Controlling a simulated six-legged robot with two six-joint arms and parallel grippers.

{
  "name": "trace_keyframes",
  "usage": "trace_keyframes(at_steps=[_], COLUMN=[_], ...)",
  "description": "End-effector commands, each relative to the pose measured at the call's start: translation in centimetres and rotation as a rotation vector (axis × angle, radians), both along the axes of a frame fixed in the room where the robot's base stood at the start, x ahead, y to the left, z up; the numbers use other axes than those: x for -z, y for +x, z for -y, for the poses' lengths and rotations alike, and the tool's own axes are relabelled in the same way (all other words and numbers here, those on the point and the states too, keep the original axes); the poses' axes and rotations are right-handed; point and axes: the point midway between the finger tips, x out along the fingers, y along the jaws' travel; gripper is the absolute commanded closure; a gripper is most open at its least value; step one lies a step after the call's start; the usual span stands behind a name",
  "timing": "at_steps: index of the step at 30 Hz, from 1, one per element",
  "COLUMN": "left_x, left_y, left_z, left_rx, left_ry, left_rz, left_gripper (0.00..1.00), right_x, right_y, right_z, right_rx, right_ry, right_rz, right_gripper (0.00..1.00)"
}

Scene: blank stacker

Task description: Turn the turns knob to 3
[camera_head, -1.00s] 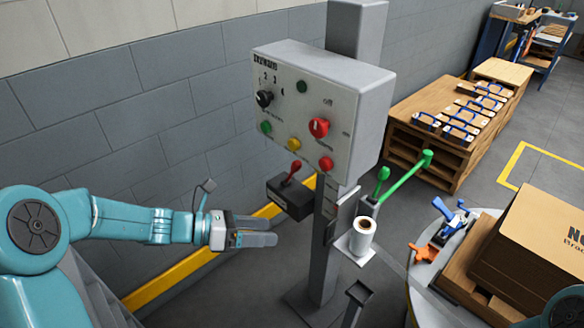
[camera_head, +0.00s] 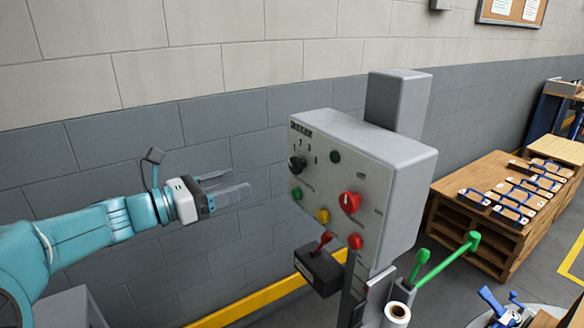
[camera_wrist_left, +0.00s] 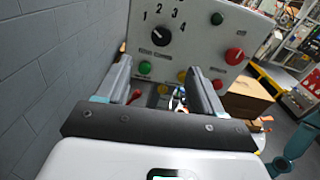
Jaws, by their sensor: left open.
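The turns knob (camera_head: 297,164) is the black knob at the upper left of the grey control box's front panel (camera_head: 322,181). In the left wrist view the black knob (camera_wrist_left: 160,36) sits below a dial numbered 1 to 4, and its white mark points up and left, near the 1. My left gripper (camera_head: 240,190) is open and empty, to the left of the panel and apart from it. In the left wrist view its two fingers (camera_wrist_left: 160,80) frame the lower panel, with the knob beyond and above them. My right gripper is not in view.
A red rotary knob (camera_head: 350,203) and green, yellow and red buttons share the panel. A red-handled lever box (camera_head: 318,270) sits below it. Green levers (camera_head: 455,255) stick out at right. The grey wall is behind; a wooden bench (camera_head: 490,200) stands farther right.

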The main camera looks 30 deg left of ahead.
Motion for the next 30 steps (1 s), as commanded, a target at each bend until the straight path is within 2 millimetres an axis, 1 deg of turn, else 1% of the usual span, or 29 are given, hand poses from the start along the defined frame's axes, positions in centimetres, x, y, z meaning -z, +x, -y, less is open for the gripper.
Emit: trace_keyframes(at_steps=[1, 9, 12, 15, 18, 21, 29, 30], left_x=[-0.1, -0.1, -0.1, -0.1, 0.0, 0.0, 0.0, 0.0], left_y=[1.2, 7.5, 9.6, 11.2, 12.2, 12.7, 12.9, 12.9], left_z=[0.6, 3.3, 4.1, 4.8, 5.2, 5.4, 5.4, 5.4], left_rx=[0.008, 0.011, 0.01, 0.009, 0.007, 0.008, 0.006, 0.006], left_ry=[-0.002, -0.002, -0.002, -0.001, -0.001, -0.001, 0.0, 0.0], left_rz=[0.001, -0.001, -0.001, -0.001, -0.001, -0.001, -0.001, -0.001], left_gripper=[0.33, 0.33, 0.33, 0.33, 0.33, 0.33, 0.33, 0.36], right_x=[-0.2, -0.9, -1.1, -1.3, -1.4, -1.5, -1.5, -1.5], right_y=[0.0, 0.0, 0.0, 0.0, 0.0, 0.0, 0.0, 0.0], right_z=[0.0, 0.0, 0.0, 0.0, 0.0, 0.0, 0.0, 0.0], right_rx=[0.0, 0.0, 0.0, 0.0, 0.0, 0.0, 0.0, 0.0], right_ry=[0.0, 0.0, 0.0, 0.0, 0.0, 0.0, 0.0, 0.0], right_rz=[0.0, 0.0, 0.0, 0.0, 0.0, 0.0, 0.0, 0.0], right_gripper=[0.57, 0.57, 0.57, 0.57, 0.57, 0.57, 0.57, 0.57])
